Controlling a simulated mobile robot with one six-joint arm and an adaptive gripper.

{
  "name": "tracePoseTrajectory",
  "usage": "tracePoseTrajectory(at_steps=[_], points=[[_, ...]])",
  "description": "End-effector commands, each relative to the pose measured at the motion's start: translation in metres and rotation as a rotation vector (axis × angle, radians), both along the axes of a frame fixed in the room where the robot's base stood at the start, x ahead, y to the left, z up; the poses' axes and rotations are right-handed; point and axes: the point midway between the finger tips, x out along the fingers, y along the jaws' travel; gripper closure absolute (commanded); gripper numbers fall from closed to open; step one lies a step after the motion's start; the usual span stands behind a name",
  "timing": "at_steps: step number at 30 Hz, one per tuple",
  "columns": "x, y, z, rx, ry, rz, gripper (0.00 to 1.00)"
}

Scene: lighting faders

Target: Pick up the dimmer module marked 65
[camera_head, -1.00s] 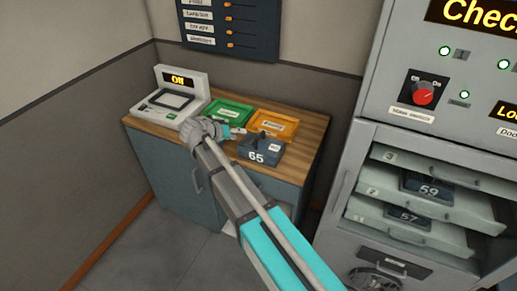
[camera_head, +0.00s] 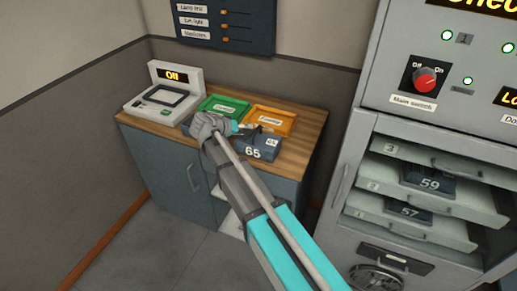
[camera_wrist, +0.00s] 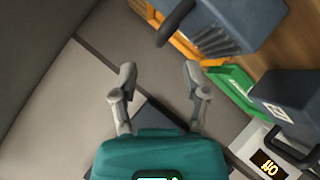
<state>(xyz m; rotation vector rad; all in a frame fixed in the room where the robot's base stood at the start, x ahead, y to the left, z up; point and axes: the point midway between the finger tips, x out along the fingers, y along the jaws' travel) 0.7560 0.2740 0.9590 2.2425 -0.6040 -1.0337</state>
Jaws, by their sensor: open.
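The dimmer module marked 65 (camera_head: 262,149) is a dark blue-grey block on the wooden counter, in front of the orange tray. White digits show on its front. My gripper (camera_head: 247,128) is beside its upper left, partly hidden by my own arm. In the wrist view, my gripper (camera_wrist: 160,72) has its two grey fingers apart, with nothing between them. A dark block with fins (camera_wrist: 238,22) and a black handle (camera_wrist: 176,22) at the top of that view looks like this module. The handle is beyond the fingertips, apart from them.
The counter (camera_head: 300,150) also bears a green tray (camera_head: 222,106), an orange tray (camera_head: 273,118) and a pale device (camera_head: 150,105) reading Off. A dark block with a handle (camera_wrist: 285,98) shows near it. The rack at right holds modules 59 (camera_head: 429,181) and 57 (camera_head: 408,211).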

Motion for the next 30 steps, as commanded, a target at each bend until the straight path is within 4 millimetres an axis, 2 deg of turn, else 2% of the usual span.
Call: tracePoseTrajectory(at_steps=[1, 6, 20, 30], points=[[0.004, -0.004, -0.007, 0.0, 0.0, 0.0, 0.4], [0.011, -0.012, -0.011, 0.0, 0.001, -0.001, 0.4], [0.013, -0.013, -0.012, 0.001, 0.0, 0.001, 0.4], [0.029, -0.03, -0.031, 0.0, 0.0, 0.0, 0.4]])
